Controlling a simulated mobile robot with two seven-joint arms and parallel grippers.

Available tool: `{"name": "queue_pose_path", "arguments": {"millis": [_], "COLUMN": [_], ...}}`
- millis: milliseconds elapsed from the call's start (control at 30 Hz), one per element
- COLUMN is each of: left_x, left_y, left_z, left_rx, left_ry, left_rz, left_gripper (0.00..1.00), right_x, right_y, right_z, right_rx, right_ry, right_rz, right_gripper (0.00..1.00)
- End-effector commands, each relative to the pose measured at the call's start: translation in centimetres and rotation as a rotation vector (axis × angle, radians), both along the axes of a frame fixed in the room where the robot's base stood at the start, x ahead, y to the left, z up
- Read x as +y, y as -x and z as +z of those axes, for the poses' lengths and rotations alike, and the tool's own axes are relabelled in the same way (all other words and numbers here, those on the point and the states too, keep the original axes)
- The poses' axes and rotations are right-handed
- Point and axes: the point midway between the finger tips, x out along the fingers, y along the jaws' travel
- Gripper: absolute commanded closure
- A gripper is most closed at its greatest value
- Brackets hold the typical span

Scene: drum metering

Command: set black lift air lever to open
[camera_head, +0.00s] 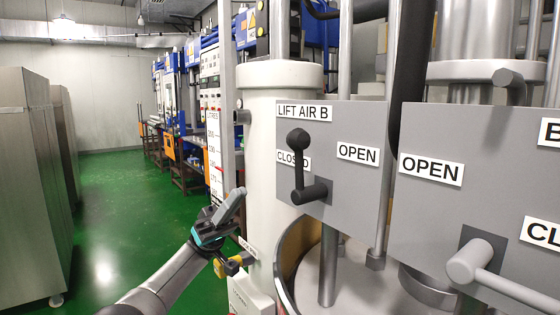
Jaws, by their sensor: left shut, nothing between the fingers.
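The black lever (298,165) is on the grey panel marked LIFT AIR B. It stands upright from its pivot at the lower left of the panel, with its round knob at the top. Its arm covers part of the CLOSED label (286,158). The OPEN label (358,154) is to the right of the lever. My left gripper (236,196) is shut and empty. My right gripper is not in view.
A second grey panel (430,220) at the right carries a light grey lever (490,272) and its own OPEN label (430,169). A white column (283,90) stands behind the first panel. Grey cabinets (30,180) stand at the left. Green floor (120,220) lies open between.

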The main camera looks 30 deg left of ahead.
Motion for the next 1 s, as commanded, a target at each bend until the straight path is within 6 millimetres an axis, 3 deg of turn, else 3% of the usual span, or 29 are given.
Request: {"name": "queue_pose_path", "arguments": {"millis": [367,800,1000], "left_x": [-1.6,-5.0,-7.1], "left_y": [0.4,1.0,1.3], "left_z": [2.0,5.9,7.6], "left_rx": [0.005,0.004,0.006], "left_ry": [-0.002,-0.002,-0.001], "left_rz": [-0.011,-0.01,-0.01], "left_gripper": [1.0,1.0,1.0], "right_x": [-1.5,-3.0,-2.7], "right_y": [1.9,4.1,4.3], "right_z": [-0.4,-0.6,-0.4], "right_rx": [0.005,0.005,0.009], "right_ry": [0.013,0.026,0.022], "right_rz": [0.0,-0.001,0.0], "right_gripper": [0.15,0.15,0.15]}}
